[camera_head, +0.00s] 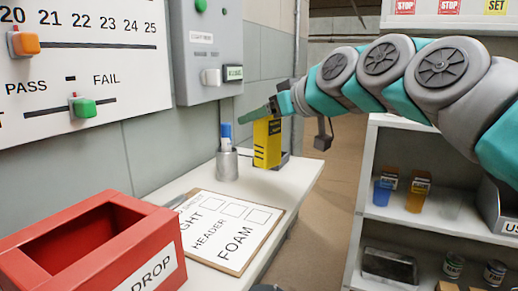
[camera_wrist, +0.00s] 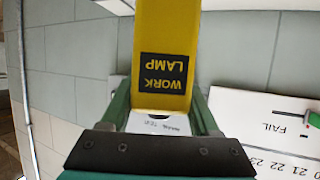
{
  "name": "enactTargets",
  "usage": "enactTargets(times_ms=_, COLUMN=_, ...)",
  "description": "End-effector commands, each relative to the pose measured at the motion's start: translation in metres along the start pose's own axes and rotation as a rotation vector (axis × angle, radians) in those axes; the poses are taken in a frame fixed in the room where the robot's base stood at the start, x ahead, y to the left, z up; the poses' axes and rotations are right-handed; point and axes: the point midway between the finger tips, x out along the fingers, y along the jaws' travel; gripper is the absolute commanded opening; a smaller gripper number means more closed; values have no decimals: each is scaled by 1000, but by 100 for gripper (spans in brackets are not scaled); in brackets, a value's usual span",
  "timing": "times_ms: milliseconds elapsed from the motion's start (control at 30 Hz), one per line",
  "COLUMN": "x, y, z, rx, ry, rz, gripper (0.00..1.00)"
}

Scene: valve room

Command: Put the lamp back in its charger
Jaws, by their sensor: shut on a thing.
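The yellow work lamp (camera_head: 267,145) stands upright at the far end of the white table, against the wall side. In the wrist view the lamp (camera_wrist: 166,25) fills the space between the fingers, its black WORK LAMP label facing the camera upside down. My gripper (camera_head: 258,113) is shut on the lamp near its top. The charger (camera_head: 285,158) shows as a dark low base around the lamp's foot, mostly hidden behind it. I cannot tell whether the lamp is fully seated in it.
A metal cup (camera_head: 227,165) with a blue-topped item stands just left of the lamp. A clipboard (camera_head: 232,230) lies nearer on the table, with a red DROP box (camera_head: 90,250) at front left. A grey shelf unit (camera_head: 400,225) stands right, across a floor gap.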

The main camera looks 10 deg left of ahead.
Motion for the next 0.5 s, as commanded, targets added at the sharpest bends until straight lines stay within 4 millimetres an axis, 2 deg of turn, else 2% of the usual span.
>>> enactTargets(times_ms=500, x=63, y=68, z=-16, rx=3, ry=0, rz=1, gripper=0)
